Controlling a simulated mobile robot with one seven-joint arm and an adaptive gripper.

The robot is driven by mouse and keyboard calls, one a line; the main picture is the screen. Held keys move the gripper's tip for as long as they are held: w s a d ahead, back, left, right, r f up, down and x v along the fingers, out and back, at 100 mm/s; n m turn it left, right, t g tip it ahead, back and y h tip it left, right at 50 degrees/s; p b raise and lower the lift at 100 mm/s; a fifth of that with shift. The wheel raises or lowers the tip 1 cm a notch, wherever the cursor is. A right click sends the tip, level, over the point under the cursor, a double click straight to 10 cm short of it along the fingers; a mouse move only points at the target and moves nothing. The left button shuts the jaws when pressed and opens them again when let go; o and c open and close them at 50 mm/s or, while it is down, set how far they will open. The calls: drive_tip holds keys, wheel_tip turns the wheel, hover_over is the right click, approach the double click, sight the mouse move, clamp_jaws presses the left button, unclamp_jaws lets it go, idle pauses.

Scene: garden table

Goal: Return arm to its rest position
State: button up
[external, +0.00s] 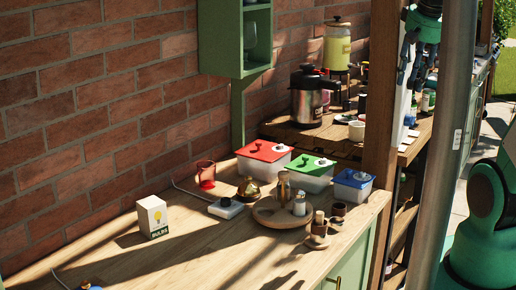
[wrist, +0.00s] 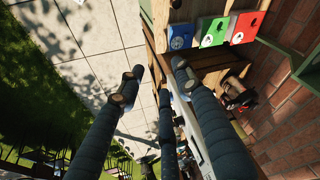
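My gripper (external: 412,66) shows at the upper right of the external view, partly cut off by the top edge. It hangs in front of a wooden post, well above and to the right of the table's objects. In the wrist view my gripper (wrist: 158,80) has its dark fingers spread apart, with nothing between them. Beyond the fingers are paving and grass. My green arm link (external: 485,225) and a grey column fill the right side of the external view.
The wooden counter (external: 200,268) holds a bulb box (external: 153,217), a red-lidded container (external: 262,160), a green-lidded one (external: 313,170), a blue-lidded one (external: 353,186) and a round tray (external: 267,217). A metal pot (external: 308,97) stands behind. The brick wall (external: 90,110) bounds the left.

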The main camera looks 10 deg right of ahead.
drive_tip(key=s+n+t+b, duration=0.1)
drive_tip(key=s, duration=1.1)
drive_tip(key=shift+s+d+r+n+t, duration=0.15)
drive_tip(key=shift+r+n+t, duration=0.05)
drive_tip(key=shift+n+t, duration=0.1)
